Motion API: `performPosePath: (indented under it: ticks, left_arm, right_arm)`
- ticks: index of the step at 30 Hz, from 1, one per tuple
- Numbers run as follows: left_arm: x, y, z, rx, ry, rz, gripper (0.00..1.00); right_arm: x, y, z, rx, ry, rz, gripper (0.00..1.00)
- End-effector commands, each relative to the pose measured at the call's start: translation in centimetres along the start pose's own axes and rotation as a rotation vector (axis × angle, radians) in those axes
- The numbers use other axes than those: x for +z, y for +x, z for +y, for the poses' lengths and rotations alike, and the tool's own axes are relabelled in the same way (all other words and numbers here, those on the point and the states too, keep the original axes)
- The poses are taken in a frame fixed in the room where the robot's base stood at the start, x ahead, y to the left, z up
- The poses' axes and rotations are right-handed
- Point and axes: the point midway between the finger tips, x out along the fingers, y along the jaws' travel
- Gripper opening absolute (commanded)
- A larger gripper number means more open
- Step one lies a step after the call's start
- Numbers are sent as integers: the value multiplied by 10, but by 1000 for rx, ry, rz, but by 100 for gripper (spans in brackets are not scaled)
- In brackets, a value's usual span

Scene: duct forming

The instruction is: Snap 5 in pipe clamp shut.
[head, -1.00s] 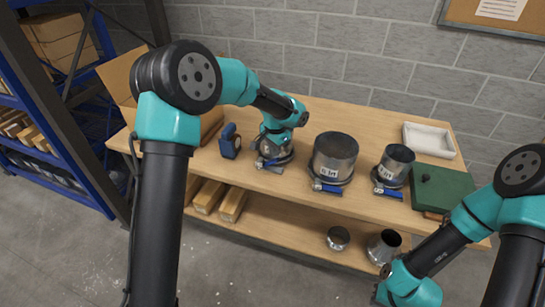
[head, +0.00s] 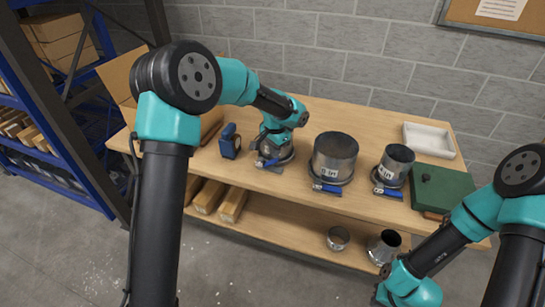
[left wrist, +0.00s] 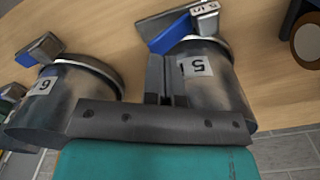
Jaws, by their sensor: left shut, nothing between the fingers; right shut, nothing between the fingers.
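The 5 in pipe (left wrist: 205,90) stands in its metal band clamp (left wrist: 190,42), and its "5" label shows in the left wrist view. In the head view this pipe is mostly hidden behind my left arm, and the clamp's blue lever (head: 267,162) shows at its front. The blue lever (left wrist: 170,35) lies beside a grey latch bar in the left wrist view; I cannot tell whether the clamp is fully closed. My left gripper (left wrist: 162,62) is shut and empty, fingertips close to the clamp's front by the lever. My right gripper is out of view below the frame.
A blue tool (head: 230,142) stands left. A white tray (head: 430,140) and green box (head: 442,190) are at right.

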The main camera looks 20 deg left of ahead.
Motion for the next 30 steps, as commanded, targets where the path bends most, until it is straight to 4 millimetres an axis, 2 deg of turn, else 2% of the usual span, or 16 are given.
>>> performPosePath:
  ticks: [10,30]
  left_arm:
    - [0,2,0,0,0,0,0]
    - [0,20,0,1,0,-3,0]
  right_arm:
    - [0,0,0,0,0,0,0]
    - [0,0,0,0,0,0,0]
